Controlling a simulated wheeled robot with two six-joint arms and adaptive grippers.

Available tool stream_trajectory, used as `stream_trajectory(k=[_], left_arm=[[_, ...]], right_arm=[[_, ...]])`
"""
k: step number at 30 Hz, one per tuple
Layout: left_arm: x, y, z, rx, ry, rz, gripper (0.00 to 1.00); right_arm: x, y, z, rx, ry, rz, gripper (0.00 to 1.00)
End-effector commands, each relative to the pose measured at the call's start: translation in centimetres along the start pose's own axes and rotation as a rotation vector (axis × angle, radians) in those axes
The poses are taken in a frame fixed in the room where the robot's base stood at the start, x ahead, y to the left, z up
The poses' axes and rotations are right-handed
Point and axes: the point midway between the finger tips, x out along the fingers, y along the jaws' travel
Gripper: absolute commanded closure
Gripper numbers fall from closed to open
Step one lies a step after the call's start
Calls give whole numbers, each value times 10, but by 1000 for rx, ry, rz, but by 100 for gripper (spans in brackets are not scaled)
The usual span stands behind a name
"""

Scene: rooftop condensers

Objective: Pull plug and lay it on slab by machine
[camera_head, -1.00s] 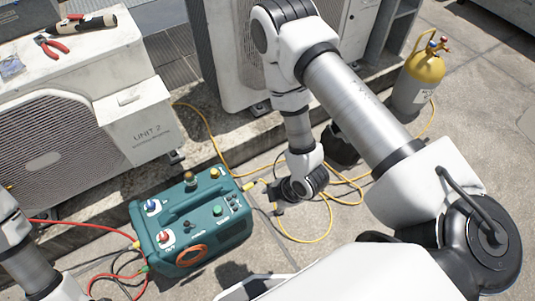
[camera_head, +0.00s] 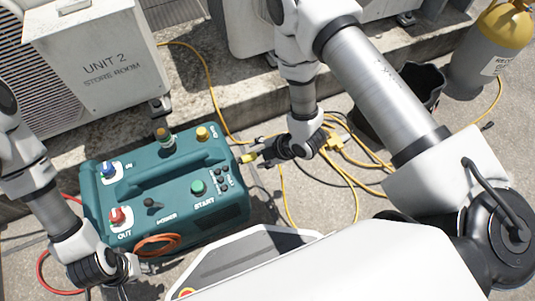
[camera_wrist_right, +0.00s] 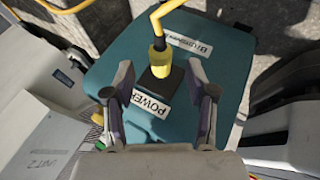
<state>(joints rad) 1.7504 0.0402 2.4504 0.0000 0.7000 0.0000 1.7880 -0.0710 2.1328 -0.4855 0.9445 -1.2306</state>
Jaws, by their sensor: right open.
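The teal machine (camera_head: 165,190) stands on the concrete ground slab (camera_head: 262,205). A yellow plug (camera_wrist_right: 158,60) with a yellow cable sits in the black socket marked POWER on the machine's side; it also shows in the head view (camera_head: 248,157). My right gripper (camera_wrist_right: 160,78) is open, with one finger on each side of the plug and socket. No contact with the plug is visible. It reaches the machine's right end in the head view (camera_head: 264,155). My left gripper (camera_head: 145,267) is low by the machine's front left; its jaw opening is unclear.
Yellow cable (camera_head: 345,175) loops over the ground right of the machine. A black bucket (camera_head: 400,105) and a yellow-topped cylinder (camera_head: 490,55) stand farther right. The UNIT 2 condenser (camera_head: 95,65) and a raised concrete ledge (camera_head: 235,105) lie behind. A red hose (camera_head: 45,270) runs at left.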

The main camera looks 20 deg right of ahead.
Motion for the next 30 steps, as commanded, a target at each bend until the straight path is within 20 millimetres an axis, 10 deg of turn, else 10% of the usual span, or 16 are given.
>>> stream_trajectory(k=[14,19,22,23,25,30], left_arm=[[15,0,0,0,0,0,60],[15,0,0,0,0,0,60],[15,0,0,0,0,0,60],[15,0,0,0,0,0,60],[15,0,0,0,0,0,60],[15,0,0,0,0,0,60]], right_arm=[[30,-1,0,1,0,-1,44],[30,-1,0,1,0,-1,100],[30,-1,0,1,0,-1,100],[30,-1,0,1,0,-1,81],[30,-1,0,1,0,-1,100],[30,-1,0,1,0,-1,100]])
